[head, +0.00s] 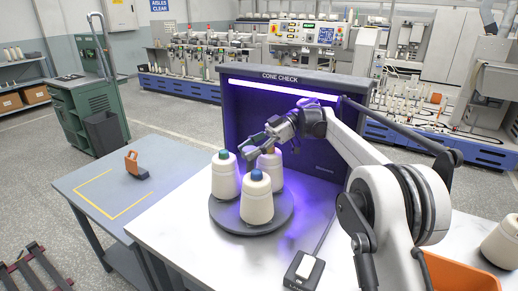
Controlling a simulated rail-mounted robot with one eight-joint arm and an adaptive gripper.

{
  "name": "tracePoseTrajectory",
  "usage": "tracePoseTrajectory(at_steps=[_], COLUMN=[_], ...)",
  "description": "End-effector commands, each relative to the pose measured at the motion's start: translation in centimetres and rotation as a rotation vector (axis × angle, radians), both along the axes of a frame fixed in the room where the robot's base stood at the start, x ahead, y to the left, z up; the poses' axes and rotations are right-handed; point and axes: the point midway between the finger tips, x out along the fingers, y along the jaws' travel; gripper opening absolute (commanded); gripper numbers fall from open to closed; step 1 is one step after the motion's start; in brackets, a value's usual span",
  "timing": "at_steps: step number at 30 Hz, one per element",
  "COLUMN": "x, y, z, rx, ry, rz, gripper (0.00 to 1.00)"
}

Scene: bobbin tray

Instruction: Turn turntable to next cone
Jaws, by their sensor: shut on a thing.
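A round grey turntable (285,219) stands on the white table under the purple-lit booth. It carries three cream cones. The left cone (225,180) has a teal tip, the front cone (257,203) has a blue tip, and the rear cone (270,169) has an orange-brown tip partly covered by my gripper. My gripper (257,149) reaches in from the right, at the top of the rear cone and close to the left cone. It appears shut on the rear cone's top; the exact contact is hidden.
The booth marked CONE CHECK (290,82) walls the back. A small box with a pale switch (304,268) and cable sits in front. A cone (502,242) and orange bin (455,275) are at right. An orange-handled tool (134,164) lies on the grey side table (95,185).

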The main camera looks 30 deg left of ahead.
Motion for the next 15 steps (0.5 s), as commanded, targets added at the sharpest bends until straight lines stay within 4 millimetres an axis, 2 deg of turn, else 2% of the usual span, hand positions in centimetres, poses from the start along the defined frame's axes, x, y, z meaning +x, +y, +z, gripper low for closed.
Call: tracePoseTrajectory(at_steps=[15], x=[-0.38], y=[0.31], z=[-0.20], rx=[-0.004], ry=[-0.001], rz=[0.021], gripper=[0.00])
